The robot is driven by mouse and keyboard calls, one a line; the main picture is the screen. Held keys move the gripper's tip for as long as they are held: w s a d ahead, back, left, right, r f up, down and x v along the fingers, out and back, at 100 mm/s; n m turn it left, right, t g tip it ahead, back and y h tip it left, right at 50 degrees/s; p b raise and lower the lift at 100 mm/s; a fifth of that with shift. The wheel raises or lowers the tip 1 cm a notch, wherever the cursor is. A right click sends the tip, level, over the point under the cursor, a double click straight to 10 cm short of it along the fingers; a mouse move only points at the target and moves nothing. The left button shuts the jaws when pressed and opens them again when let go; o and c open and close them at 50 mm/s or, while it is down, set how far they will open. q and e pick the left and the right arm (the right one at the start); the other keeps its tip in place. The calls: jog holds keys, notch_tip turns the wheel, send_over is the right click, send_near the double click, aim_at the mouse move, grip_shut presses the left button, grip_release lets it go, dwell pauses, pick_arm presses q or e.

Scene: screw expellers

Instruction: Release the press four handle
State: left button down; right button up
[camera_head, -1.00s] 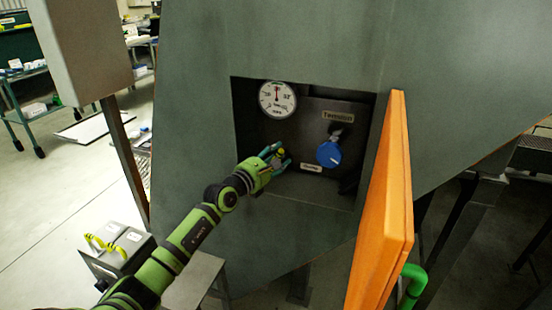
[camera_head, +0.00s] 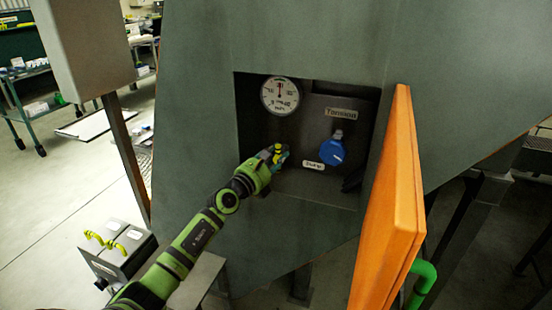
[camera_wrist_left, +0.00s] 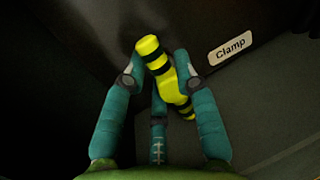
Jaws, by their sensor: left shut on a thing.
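The press handle is a yellow grip with black bands (camera_wrist_left: 170,78), beside a label reading "Clamp" (camera_wrist_left: 230,47) in the left wrist view. My left gripper (camera_wrist_left: 157,75) has its teal fingers on both sides of the handle and is shut on it. In the head view the left gripper (camera_head: 278,158) reaches into the recess of the grey press, and the yellow handle (camera_head: 277,149) shows small between its fingers. The handle's lower end and mount are partly hidden. My right gripper is in neither view.
A round gauge (camera_head: 280,96) and a blue knob (camera_head: 332,152) under a "Tension" label (camera_head: 341,113) share the recess. An open orange door (camera_head: 389,205) bounds it on the right. A grey box (camera_head: 124,252) with yellow handles stands at lower left.

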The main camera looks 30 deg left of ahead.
pick_arm(q)
jog(key=shift+r+n, duration=0.3)
jog(key=shift+r, duration=0.2)
jog(key=c, duration=1)
grip_release()
jog(key=shift+w+d, duration=0.1)
jog(key=shift+d, duration=0.05)
jog(key=shift+f, duration=0.25)
jog(key=shift+s+f, duration=0.1)
jog(key=shift+s, duration=0.25)
jog(key=s, duration=0.7)
jog(key=s+f, duration=0.1)
jog(key=s, duration=0.3)
jog(key=shift+s, duration=0.2)
